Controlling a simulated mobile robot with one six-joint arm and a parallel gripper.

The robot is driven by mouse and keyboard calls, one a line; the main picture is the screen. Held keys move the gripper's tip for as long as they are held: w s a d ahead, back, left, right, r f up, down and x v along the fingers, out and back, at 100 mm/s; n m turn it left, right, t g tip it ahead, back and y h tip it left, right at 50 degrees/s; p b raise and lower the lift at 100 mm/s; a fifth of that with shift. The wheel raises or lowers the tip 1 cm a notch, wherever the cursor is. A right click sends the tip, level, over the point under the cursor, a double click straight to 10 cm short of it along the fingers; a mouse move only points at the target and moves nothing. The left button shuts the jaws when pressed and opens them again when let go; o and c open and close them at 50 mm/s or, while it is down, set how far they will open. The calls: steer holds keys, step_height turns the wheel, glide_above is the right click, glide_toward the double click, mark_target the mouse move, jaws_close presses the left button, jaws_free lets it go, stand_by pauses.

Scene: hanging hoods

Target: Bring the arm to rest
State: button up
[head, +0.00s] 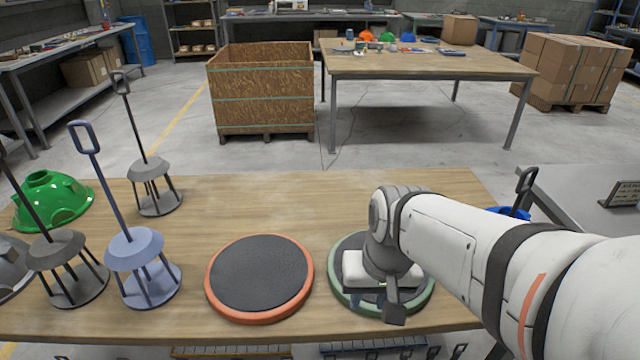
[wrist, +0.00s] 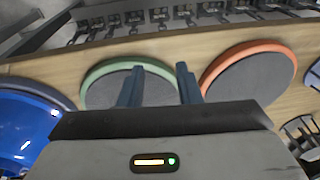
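My gripper (wrist: 158,85) is open, its two dark blue fingers apart with nothing between them in the wrist view. It points down over the green-rimmed round pad (wrist: 103,97), whose dark top shows bare between and beside the fingers. In the head view my arm reaches in from the right and hides part of this pad (head: 342,293). I cannot tell how far the fingertips are above it. The orange-rimmed pad (head: 259,277) lies to its left, also bare.
A shiny green hood (head: 62,203) and several hooked stands (head: 143,262) occupy the table's left side. A blue hood (wrist: 24,132) is beside the green-rimmed pad, mostly hidden by my arm in the head view. The wooden tabletop (head: 300,205) behind the pads is clear.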

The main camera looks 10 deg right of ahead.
steer(key=shift+w+d+r+n+t+h, duration=0.1)
steer(key=shift+d+r+n+t+h, duration=0.15)
steer(key=shift+n, duration=0.45)
